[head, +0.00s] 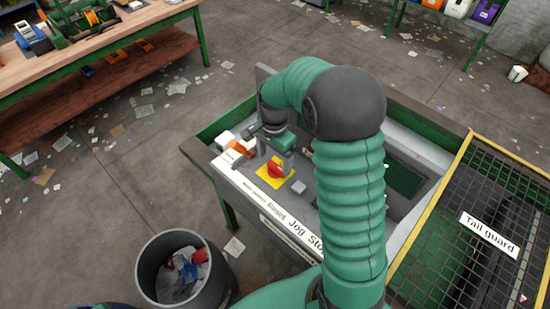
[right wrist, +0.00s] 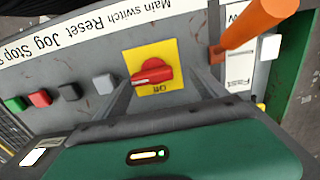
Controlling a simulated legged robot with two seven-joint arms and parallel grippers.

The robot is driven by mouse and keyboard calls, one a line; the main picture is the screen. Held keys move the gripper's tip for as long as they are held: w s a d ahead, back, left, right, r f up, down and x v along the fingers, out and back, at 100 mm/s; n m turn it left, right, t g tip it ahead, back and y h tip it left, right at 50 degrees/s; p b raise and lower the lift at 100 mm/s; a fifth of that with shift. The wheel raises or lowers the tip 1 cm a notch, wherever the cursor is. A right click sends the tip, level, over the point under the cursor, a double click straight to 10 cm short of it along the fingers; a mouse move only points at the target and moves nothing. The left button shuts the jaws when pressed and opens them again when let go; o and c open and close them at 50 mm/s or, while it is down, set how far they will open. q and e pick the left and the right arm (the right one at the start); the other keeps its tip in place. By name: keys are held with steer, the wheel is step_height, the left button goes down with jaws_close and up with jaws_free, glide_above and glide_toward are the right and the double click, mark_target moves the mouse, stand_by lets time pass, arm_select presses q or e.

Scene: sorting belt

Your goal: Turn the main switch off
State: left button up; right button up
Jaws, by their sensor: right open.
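The main switch (right wrist: 152,70) is a red knob on a yellow plate (right wrist: 139,55) on the grey control panel. In the right wrist view the knob lies nearly level, its white mark toward the left, and "Off" shows on the plate's lower edge. The switch also shows in the head view (head: 276,171). My right gripper (right wrist: 164,84) is open, its fingers on either side of the plate's lower part and apart from the knob in the picture. Whether a finger touches the panel I cannot tell. In the head view its green hand (head: 284,141) hangs just beyond the switch. My left gripper is not in view.
An orange lever (right wrist: 255,25) stands close to the right finger, beside a "Fast" scale (right wrist: 238,75). Grey (right wrist: 104,82), black (right wrist: 69,91), red (right wrist: 40,97) and green (right wrist: 15,103) buttons line the panel. A bin (head: 150,270) and a mesh tail guard (head: 480,190) flank it.

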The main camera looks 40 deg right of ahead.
steer(key=shift+s+a+f, duration=0.15)
steer(key=shift+s+f, duration=0.1)
steer(key=shift+f, duration=0.05)
steer(key=shift+s+a+r, duration=0.15)
steer(key=shift+s+a, duration=0.05)
steer(key=shift+s, duration=0.45)
steer(key=shift+w+d+f, duration=0.2)
steer(key=shift+w+f, duration=0.05)
steer(key=shift+w, duration=0.2)
steer(key=c, duration=0.6)
steer(key=shift+s+d+r, duration=0.1)
steer(key=c, duration=0.5)
steer(key=shift+c, duration=1.3)
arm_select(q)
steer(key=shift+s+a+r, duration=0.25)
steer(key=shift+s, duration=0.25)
